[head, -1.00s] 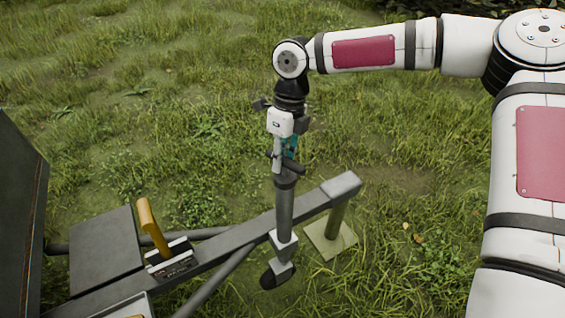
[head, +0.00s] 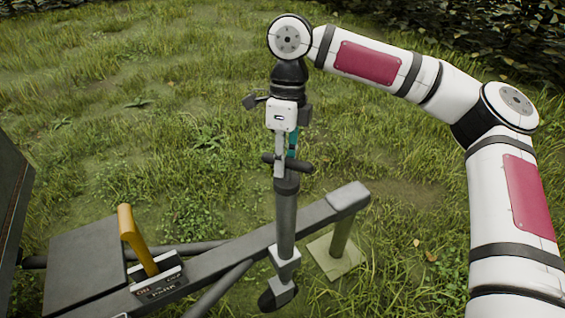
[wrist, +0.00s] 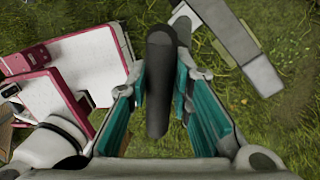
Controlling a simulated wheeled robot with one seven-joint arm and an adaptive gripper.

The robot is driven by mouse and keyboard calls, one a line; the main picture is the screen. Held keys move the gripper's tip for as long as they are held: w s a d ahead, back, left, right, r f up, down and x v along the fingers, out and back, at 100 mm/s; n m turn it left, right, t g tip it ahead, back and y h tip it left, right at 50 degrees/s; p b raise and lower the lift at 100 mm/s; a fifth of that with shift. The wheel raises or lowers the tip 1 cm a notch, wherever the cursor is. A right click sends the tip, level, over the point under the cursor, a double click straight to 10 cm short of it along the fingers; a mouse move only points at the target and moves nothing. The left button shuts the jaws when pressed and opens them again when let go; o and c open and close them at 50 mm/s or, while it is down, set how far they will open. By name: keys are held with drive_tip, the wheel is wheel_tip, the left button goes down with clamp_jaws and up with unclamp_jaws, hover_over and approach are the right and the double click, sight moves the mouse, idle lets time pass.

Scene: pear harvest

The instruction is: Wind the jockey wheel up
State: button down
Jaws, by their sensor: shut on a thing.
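The jockey wheel's grey tube (head: 286,215) stands upright beside the dark drawbar, with a pale clamp (head: 284,256) at drawbar height. Its small dark wheel (head: 278,297) is low in the grass; whether it touches the ground I cannot tell. The dark crank handle (head: 302,166) lies across the top of the tube. My gripper (head: 286,157) points down over it and is shut on the handle. In the wrist view the handle is a dark bar (wrist: 159,110) between the teal-padded fingers (wrist: 160,76).
The drawbar (head: 312,215) ends at the right above a post with a pale foot plate (head: 337,256). A yellow lever (head: 133,236) stands on a labelled base at the left. A dark panel (head: 12,190) is at the left edge. Open grass lies behind.

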drive_tip(key=shift+s+f, duration=0.1)
drive_tip(key=shift+s, duration=0.1)
drive_tip(key=c, duration=1.4)
unclamp_jaws()
drive_tip(key=shift+c, duration=0.2)
drive_tip(key=shift+w, duration=0.1)
wheel_tip(320, 180, up, 7)
drive_tip(key=w, duration=0.1)
drive_tip(key=shift+w+d+r, duration=0.2)
